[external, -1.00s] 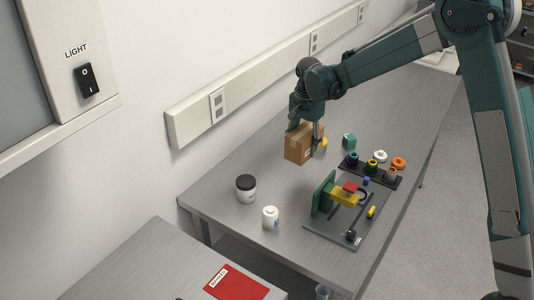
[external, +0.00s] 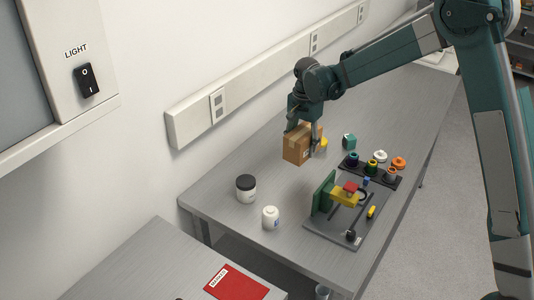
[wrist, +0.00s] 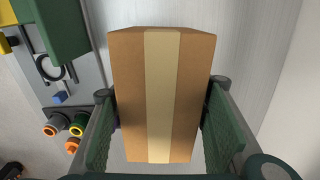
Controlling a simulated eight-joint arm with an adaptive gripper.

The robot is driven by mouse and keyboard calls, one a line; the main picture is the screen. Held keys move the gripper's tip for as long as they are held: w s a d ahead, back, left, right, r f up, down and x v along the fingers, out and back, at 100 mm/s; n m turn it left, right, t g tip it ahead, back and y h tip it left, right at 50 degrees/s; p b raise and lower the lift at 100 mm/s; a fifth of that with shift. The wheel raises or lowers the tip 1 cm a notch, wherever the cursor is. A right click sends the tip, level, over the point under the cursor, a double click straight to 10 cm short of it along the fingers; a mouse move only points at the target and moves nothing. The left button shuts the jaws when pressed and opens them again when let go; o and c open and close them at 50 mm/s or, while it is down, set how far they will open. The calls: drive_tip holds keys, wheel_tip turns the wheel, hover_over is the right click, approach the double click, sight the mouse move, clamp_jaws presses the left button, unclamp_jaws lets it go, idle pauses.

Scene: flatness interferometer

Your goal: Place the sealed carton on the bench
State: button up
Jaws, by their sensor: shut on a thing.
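The sealed carton (external: 297,147) is a brown box with a pale tape strip. It is over the grey bench (external: 232,170), upright, near the middle of the external view. My gripper (external: 304,136) is shut on the carton, with a finger on either side of it. In the wrist view the carton (wrist: 158,95) fills the middle, taped face toward the camera, between the two fingers of my gripper (wrist: 160,110). I cannot tell whether its underside touches the bench.
A black-lidded jar (external: 246,188) and a white bottle (external: 270,217) stand in front of the carton. To the right are a grey fixture plate (external: 333,226) with a green bracket (external: 324,193) and a dark rack (external: 352,172) of coloured rings. The bench left of the carton is clear.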

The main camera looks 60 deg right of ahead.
drive_tip(key=w+a, duration=0.8)
drive_tip(key=a, duration=0.6)
drive_tip(key=n+b, duration=0.1)
drive_tip(key=b, duration=0.1)
hover_over(155, 264)
drive_tip(key=shift+r, duration=0.15)
drive_tip(key=shift+f, duration=3.15)
drive_tip(key=shift+f+p, duration=0.3)
drive_tip(key=shift+f, duration=1.6)
drive_tip(key=shift+f, duration=0.1)
